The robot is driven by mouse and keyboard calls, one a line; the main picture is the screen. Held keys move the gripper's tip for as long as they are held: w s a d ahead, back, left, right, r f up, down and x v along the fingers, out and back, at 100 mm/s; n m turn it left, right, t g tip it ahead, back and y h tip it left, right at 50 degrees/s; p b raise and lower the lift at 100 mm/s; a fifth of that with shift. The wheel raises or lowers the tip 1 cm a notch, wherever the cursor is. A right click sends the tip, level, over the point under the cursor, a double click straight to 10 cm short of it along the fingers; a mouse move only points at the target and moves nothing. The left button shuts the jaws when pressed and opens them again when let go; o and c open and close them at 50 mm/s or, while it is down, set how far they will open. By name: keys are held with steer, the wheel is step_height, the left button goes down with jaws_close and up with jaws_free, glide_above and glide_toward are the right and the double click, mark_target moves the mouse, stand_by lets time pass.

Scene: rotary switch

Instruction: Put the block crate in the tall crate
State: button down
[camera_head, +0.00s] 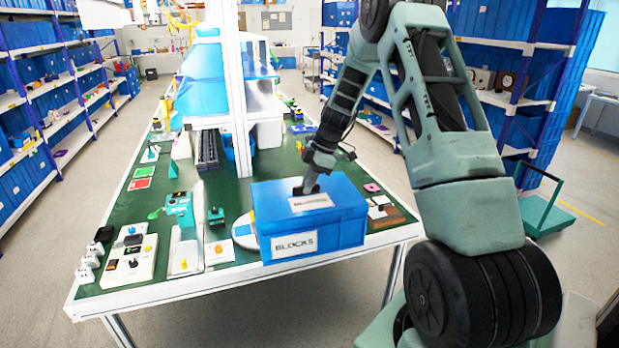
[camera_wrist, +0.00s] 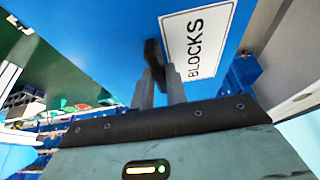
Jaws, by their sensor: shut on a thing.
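The block crate (camera_head: 345,225) is a blue lidded box with a white "BLOCKS" label on its front and another label on top. It is at the front edge of the green table. My gripper (camera_head: 307,188) is above its top, pointing down. In the wrist view, the two grey fingers of my gripper (camera_wrist: 158,92) are closed on a dark handle (camera_wrist: 153,55) on the crate's blue top (camera_wrist: 110,30), beside the label. I cannot tell from these frames whether the crate is resting or slightly raised. I cannot make out a separate tall crate.
The green table (camera_head: 120,225) holds switch boxes (camera_head: 128,255) and small devices left of the crate. A white post (camera_head: 238,100) rises behind it. Blue shelving (camera_head: 40,90) stands on the left and more on the right. Floor shows in front of the table.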

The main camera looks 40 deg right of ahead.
steer(key=s+a+f+m+h, duration=0.1)
steer(key=s+a+f+m, duration=0.3)
steer(key=a+f, duration=0.3)
steer(key=s+a+f+m+t+h, duration=0.1)
steer(key=s+a+f+m, duration=0.3)
steer(key=a+f, duration=0.3)
steer(key=s+a+f+m+t+h, duration=0.1)
steer(key=s+a+f+m, duration=0.3)
steer(key=f, duration=1)
steer(key=s+a+h, duration=0.1)
steer(key=a, duration=0.2)
steer(key=shift+a+f, duration=0.3)
steer(key=shift+f, duration=0.1)
steer(key=shift+w, duration=0.1)
